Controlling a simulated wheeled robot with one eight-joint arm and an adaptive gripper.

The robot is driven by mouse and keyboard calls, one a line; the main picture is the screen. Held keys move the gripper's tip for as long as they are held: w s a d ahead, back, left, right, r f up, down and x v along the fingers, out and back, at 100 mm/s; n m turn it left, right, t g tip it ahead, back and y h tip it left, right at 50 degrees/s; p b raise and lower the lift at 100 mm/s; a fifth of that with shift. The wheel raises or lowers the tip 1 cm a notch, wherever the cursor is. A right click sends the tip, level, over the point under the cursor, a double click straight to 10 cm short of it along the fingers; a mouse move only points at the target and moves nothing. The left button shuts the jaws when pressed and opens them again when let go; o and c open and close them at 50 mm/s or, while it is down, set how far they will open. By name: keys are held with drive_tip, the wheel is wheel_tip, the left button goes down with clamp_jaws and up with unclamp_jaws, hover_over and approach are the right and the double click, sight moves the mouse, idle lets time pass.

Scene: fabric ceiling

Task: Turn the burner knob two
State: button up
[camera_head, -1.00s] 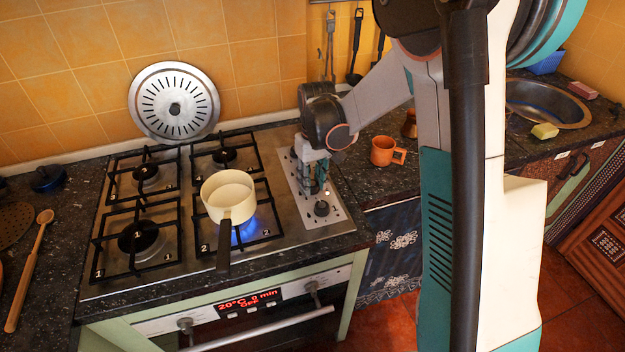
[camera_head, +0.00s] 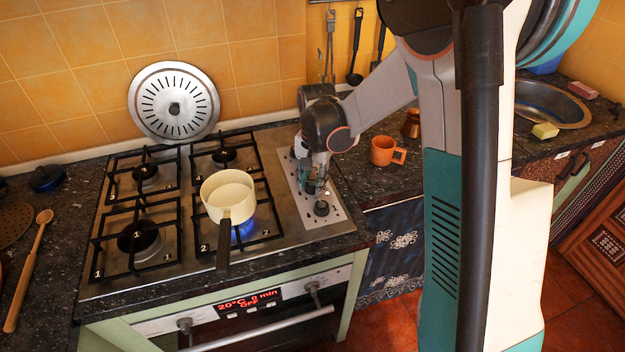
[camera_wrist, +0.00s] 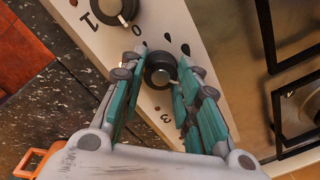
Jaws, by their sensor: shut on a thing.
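A row of burner knobs sits on the metal panel (camera_head: 339,215) at the right side of the gas hob. In the wrist view, a round dark knob (camera_wrist: 158,77) lies between the teal fingertips of my gripper (camera_wrist: 163,66), which is shut on it. Another knob (camera_wrist: 112,9) beside it is free, near the top edge; it also shows at the front of the panel in the head view. In the head view my gripper (camera_head: 314,186) reaches down over the panel and hides the held knob. The printed marks are only partly readable.
A cream pot (camera_head: 227,192) stands over a blue flame (camera_head: 243,229) on the front right burner, its dark handle pointing forward. An orange mug (camera_head: 384,151) is on the counter right of the panel. A round metal lid (camera_head: 174,102) leans against the tiled wall.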

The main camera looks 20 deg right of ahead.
drive_tip(key=m, duration=0.6)
drive_tip(key=shift+m, duration=0.4)
idle(0.3)
drive_tip(key=o, duration=1.1)
drive_tip(key=shift+c, duration=0.2)
wheel_tip(320, 180, up, 12)
drive_tip(key=shift+s, duration=0.25)
